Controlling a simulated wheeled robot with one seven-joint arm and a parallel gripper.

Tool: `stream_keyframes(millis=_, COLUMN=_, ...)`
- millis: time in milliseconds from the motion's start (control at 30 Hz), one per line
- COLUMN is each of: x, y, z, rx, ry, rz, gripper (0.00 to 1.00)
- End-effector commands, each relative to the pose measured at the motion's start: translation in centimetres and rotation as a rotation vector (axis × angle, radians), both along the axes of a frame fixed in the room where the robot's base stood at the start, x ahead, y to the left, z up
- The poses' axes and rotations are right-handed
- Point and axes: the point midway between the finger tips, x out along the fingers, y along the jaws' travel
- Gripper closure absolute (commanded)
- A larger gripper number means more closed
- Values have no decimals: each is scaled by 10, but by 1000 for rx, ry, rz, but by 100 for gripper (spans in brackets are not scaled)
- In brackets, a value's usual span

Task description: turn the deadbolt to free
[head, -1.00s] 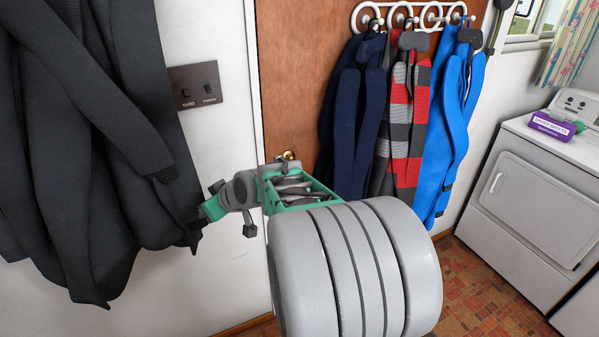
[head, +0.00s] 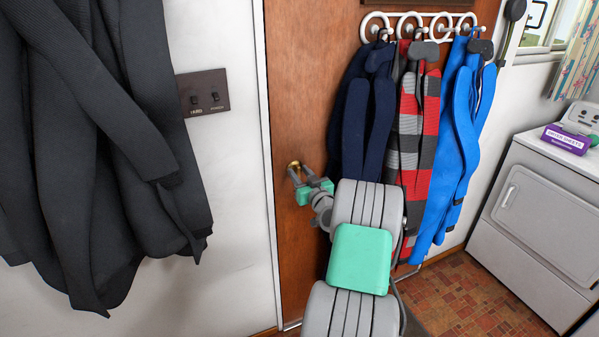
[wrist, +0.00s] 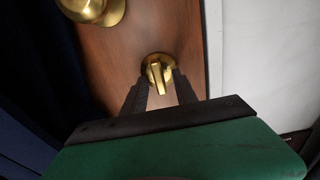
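The brass deadbolt (head: 293,164) is on the brown wooden door near its left edge in the head view. In the wrist view its thumb turn (wrist: 158,78) stands nearly upright in the picture, slightly tilted, on a round brass plate. My gripper (head: 298,174) is at the deadbolt, its fingers pointing at the door. In the wrist view my gripper (wrist: 160,82) has its two dark fingers apart, one on each side of the thumb turn. Small gaps seem to show between fingers and turn; contact at the tips is hard to make out.
A larger brass knob (wrist: 92,8) is close to the deadbolt in the wrist view. Hanging coats (head: 360,115) are just right of my arm on the door. A dark coat (head: 90,140) hangs on the left wall beside a switch plate (head: 203,92). A white dryer (head: 545,205) stands right.

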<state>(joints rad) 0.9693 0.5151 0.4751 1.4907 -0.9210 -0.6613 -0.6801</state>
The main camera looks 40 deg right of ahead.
Motion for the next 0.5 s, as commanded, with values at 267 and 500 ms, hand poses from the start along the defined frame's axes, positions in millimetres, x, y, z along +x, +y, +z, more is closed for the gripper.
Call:
stream_keyframes(millis=267, x=0, y=0, z=0, rx=0, ry=0, rz=0, gripper=74)
stream_keyframes(millis=500, x=-1, y=0, z=0, rx=0, ry=0, rz=0, gripper=94)
